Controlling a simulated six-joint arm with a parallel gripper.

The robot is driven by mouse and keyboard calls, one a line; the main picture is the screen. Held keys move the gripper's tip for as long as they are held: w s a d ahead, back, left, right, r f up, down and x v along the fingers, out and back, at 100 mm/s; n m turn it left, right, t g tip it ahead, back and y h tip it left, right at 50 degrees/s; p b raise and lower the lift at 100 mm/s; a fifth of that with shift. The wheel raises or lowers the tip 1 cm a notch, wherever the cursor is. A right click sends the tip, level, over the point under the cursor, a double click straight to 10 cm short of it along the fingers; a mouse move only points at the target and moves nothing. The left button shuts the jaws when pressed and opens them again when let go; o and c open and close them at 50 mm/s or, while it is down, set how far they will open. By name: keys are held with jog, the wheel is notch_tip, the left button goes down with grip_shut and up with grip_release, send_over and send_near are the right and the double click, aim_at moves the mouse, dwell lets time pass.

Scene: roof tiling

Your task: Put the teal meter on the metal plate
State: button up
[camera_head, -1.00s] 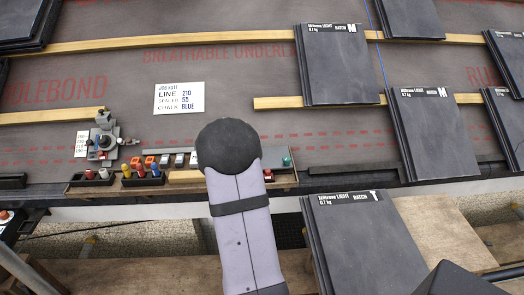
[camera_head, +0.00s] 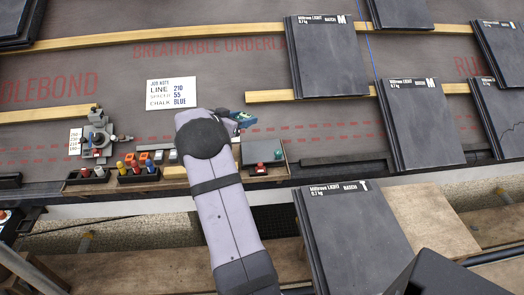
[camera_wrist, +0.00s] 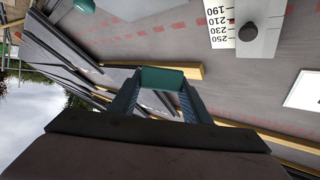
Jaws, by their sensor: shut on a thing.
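My gripper (camera_wrist: 158,95) is shut on a teal block, which looks like the teal meter (camera_wrist: 162,78), held across the fingertips in the wrist view. In the head view my gripper (camera_head: 238,119) shows just beyond the dark wrist joint, above the grey underlay; the meter's outline is small there. A dark square plate (camera_head: 254,151), possibly the metal plate, lies at the right end of the parts ledge, below and right of my gripper. A small red item and a small teal item are on or beside it. I cannot tell its material.
A grey gauge with a knob (camera_head: 99,137) stands left, beside a printed scale (camera_wrist: 221,24). Coloured pieces in black holders (camera_head: 138,173) line the ledge. A job note (camera_head: 171,93) lies on the underlay. Dark tiles (camera_head: 326,58) and wooden battens (camera_head: 150,37) surround the area.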

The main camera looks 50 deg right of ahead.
aim_at(253, 151)
jog(key=shift+m+g, duration=0.4)
jog(key=shift+g, duration=0.1)
jog(key=shift+s+d+f+b, duration=0.1)
jog(key=shift+s+f+b, duration=0.5)
jog(key=shift+f, duration=1.1)
jog(key=shift+s+a+f+b, duration=0.1)
jog(key=shift+s+f+b, duration=0.5)
jog(key=shift+f, duration=1.1)
jog(key=shift+s+d+f+b, duration=0.1)
jog(key=shift+s+f+b, duration=0.5)
jog(key=shift+f, duration=1.1)
jog(key=shift+f, duration=0.1)
jog(key=o, duration=1.1)
jog(key=shift+a+r, duration=0.25)
jog(key=shift+a, duration=0.05)
jog(key=p+v, duration=0.3)
jog(key=v, duration=0.8)
jog(key=shift+s+a+r, duration=0.1)
jog(key=shift+a, duration=0.05)
